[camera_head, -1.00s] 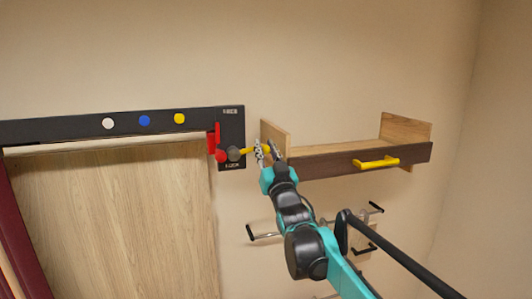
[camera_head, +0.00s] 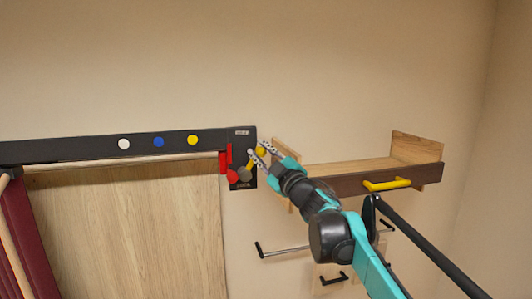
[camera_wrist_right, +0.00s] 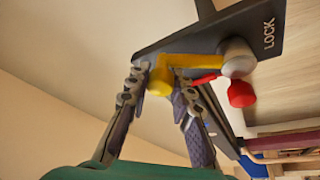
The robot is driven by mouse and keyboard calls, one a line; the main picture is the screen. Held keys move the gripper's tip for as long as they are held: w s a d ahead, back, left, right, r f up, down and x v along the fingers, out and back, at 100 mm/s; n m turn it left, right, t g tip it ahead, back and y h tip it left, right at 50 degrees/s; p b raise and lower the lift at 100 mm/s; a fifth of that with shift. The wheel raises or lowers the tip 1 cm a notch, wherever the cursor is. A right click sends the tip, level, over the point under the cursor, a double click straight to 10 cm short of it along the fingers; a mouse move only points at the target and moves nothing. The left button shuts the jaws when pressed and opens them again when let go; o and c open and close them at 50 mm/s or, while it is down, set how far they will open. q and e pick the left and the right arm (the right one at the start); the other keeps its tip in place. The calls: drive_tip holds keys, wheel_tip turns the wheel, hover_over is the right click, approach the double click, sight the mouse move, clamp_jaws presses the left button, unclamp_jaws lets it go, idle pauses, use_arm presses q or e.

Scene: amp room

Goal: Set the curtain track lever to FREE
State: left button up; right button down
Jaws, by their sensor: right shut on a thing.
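The curtain track lever (camera_head: 251,164) is a yellow bar on a grey round pivot (camera_head: 245,174), mounted on the black end plate (camera_head: 233,142) of the track. It slants up and to the right from the pivot. In the wrist view the yellow lever (camera_wrist_right: 188,60) ends in a rounded knob between the fingers, and the plate reads LOCK on the pivot's side. The upper label in the head view is too small to read surely. My right gripper (camera_head: 260,151) is shut on the lever's outer end; it also shows in the wrist view (camera_wrist_right: 163,78). My left gripper is out of view.
A red knob (camera_head: 232,177) and red bar (camera_head: 223,162) sit just left of the pivot. A wooden shelf (camera_head: 345,167) with a yellow handle (camera_head: 387,184) is close right of my gripper. The black track (camera_head: 70,149) bears white, blue and yellow dots. Dark red curtain (camera_head: 28,225) hangs left.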

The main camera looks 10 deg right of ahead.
drive_tip(key=shift+a+r+n+g+y, duration=0.25)
drive_tip(key=shift+a+n, duration=0.35)
drive_tip(key=shift+n, duration=0.4)
drive_tip(key=c, duration=1.3)
unclamp_jaws()
drive_tip(key=v, duration=1.2)
